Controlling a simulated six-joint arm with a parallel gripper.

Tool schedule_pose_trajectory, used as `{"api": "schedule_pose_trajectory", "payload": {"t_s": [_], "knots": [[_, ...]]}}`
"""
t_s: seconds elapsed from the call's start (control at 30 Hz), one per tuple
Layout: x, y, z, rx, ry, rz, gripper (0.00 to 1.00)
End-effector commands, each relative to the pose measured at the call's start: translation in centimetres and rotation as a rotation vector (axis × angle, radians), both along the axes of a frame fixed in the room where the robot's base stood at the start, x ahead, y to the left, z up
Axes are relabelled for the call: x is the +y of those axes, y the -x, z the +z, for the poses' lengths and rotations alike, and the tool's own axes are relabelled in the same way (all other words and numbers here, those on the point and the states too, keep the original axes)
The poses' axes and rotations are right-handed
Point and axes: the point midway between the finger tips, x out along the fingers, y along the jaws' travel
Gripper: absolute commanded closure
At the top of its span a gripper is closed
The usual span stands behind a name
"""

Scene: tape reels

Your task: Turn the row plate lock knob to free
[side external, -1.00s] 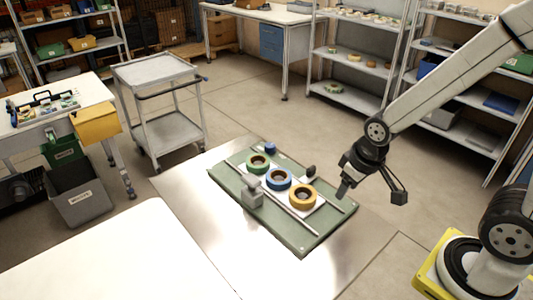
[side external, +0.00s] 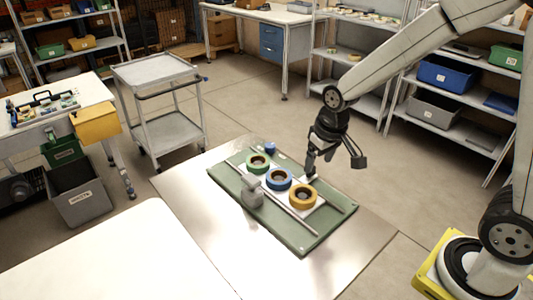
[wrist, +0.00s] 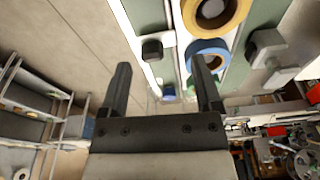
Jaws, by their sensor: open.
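A dark knob (wrist: 152,49) stands beside the row plate (wrist: 167,40) in the wrist view; in the side view my fingers hide it. The white row plate (side external: 314,207) carries a green reel (side external: 257,163), a blue reel (side external: 279,178) and a yellow reel (side external: 302,196), between two rails on a green board (side external: 314,239). My gripper (side external: 310,170) points down at the board's far edge, by the blue reel. In the wrist view my gripper (wrist: 160,65) is open and empty, with the dark knob appearing between and beyond the fingertips. I cannot tell the knob's setting.
A grey block (side external: 252,193) sits at the near rail. A blue round object (side external: 270,148) is at the board's far left end. The metal table (side external: 345,243) around the board is clear. A trolley (side external: 158,100) and shelves stand farther off.

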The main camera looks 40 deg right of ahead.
Motion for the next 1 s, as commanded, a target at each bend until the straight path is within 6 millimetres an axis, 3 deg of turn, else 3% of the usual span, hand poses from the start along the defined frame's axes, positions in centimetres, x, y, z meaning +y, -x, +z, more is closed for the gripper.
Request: {"api": "schedule_pose_trajectory", "payload": {"t_s": [0.2, 0.6, 0.8, 1.0], "knots": [[-0.3, -5.3, 0.8, 0.039, -0.006, -0.043, 0.18], [-0.8, -13.4, 1.7, 0.112, -0.014, -0.12, 0.18], [-1.0, -16.6, 1.8, 0.145, -0.016, -0.156, 0.18], [-1.2, -18.2, 1.9, 0.164, -0.016, -0.177, 0.18]]}}
